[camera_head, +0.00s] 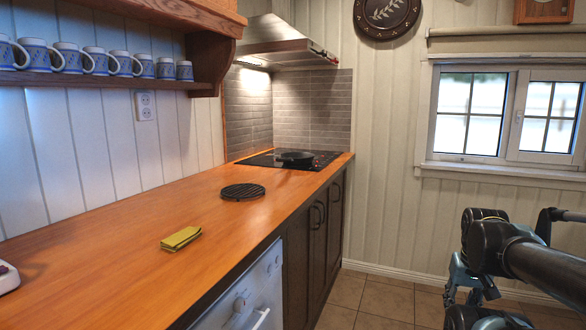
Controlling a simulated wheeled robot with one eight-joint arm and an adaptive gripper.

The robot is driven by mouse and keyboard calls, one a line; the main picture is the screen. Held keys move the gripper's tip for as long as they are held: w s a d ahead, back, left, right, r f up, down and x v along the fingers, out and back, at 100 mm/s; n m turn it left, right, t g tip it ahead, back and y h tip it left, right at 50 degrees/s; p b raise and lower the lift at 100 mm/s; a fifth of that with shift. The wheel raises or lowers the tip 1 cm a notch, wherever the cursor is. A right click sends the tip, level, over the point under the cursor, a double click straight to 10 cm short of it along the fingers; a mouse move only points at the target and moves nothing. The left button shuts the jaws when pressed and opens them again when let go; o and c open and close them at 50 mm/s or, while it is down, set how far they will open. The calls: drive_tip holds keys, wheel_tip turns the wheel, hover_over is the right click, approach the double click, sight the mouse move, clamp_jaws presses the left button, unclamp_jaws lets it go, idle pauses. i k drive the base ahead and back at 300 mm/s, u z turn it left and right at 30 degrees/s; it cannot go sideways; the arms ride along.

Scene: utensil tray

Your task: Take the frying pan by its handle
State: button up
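A small dark frying pan (295,157) sits on the black cooktop (262,160) at the far end of the counter. Its handle cannot be made out clearly against the dark cooktop. My gripper (470,292) is at the lower right, over the tiled floor side, well apart from the pan and the counter. Its bluish finger parts show below the dark arm links, partly cut off by the bottom edge. I cannot tell how far its fingers are apart.
The wooden counter (130,240) runs along the left, with a black round trivet (243,191) and a folded yellow cloth (181,238) on it. A range hood (285,45) hangs over the cooktop. Several mugs (75,58) stand on a shelf. Tiled floor (375,298) lies clear right of the cabinets.

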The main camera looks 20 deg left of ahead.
sight(291, 159)
drive_tip(key=k, duration=0.85)
drive_tip(key=u, duration=0.55)
drive_tip(key=i, duration=1)
